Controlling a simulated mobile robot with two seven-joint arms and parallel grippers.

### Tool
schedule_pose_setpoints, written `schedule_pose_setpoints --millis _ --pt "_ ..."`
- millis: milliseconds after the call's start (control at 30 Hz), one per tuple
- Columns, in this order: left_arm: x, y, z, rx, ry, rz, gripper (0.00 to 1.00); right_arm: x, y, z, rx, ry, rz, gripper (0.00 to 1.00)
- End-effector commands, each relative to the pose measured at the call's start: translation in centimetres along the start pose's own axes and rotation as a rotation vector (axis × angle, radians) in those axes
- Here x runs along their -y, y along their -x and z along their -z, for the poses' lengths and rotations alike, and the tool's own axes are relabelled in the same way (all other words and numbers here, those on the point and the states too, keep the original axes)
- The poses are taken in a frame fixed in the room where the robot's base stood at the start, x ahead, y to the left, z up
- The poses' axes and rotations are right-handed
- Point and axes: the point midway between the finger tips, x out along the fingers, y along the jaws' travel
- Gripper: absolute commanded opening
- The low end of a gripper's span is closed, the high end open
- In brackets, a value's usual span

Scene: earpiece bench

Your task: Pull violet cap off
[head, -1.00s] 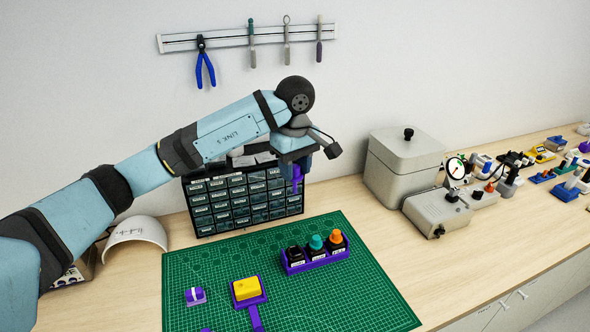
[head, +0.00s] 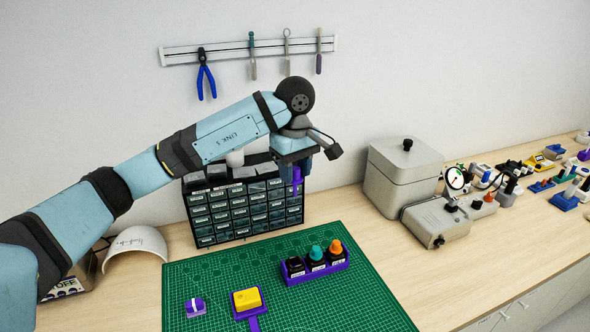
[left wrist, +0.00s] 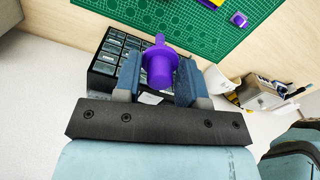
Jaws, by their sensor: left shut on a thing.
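My left gripper (head: 297,172) is in the air in front of the drawer cabinet, beyond the mat's back edge. In the left wrist view its fingers (left wrist: 158,77) are shut on a violet piece (left wrist: 160,67), which I take for the violet cap. It has a wide round body and a narrow stem pointing away from the palm. In the head view the violet piece (head: 297,181) shows partly below the fingers. Nothing else is seen attached to it. My right gripper is not in view.
A green mat (head: 360,305) bears a violet tray (head: 317,269) with three small bottles, a yellow block (head: 247,298) on a violet holder, and a small violet block (head: 195,307). The drawer cabinet (head: 240,216) stands behind the mat. A grey box (head: 402,175) stands at right.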

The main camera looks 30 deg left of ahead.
Motion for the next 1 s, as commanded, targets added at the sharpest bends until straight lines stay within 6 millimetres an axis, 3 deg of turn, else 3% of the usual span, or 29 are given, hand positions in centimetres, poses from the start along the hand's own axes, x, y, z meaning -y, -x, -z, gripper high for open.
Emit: schedule_pose_setpoints --millis 667,1000 --pt "0.0 3.8 0.0 0.0 0.0 0.0 0.16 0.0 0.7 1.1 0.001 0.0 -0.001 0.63" --pt "0.0 4.0 0.0 0.0 0.0 0.0 0.16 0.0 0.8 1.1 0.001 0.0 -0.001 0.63"
